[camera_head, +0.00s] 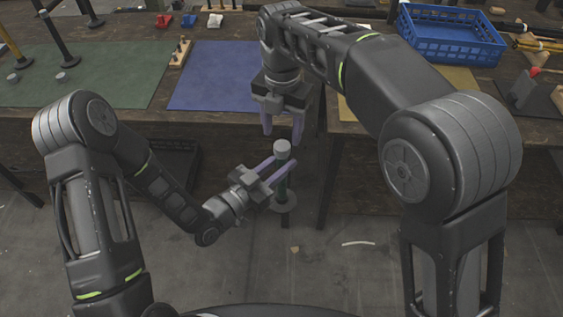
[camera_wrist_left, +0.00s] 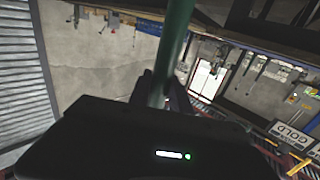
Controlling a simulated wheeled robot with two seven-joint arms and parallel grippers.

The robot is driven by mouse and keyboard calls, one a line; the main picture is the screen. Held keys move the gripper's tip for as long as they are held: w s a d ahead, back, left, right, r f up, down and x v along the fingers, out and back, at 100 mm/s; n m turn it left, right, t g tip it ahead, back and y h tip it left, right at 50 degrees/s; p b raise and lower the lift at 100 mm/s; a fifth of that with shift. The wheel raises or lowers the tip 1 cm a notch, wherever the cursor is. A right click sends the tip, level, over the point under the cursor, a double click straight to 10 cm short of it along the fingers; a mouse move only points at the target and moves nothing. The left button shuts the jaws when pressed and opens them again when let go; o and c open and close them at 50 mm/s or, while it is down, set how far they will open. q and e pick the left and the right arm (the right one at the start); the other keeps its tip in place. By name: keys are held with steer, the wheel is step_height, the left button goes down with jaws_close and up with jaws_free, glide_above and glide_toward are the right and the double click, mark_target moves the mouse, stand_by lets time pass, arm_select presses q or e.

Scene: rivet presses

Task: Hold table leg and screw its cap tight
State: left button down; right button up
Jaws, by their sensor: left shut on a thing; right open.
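My left gripper (camera_head: 284,163) is shut on the leg just below the cap. In the left wrist view the green leg (camera_wrist_left: 175,40) runs up between the dark fingers. My right gripper (camera_head: 282,134) points down with its purple fingers apart, just above the cap and empty.
The bench behind carries a green mat (camera_head: 100,85), a blue mat (camera_head: 210,75) and a blue crate (camera_head: 450,35). Dark legs (camera_head: 58,38) and small grey caps (camera_head: 61,77) are at the left. A wooden block (camera_head: 180,53) stands between the mats.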

mark_target(282, 145)
steer(key=shift+f, duration=2.4)
jaws_close()
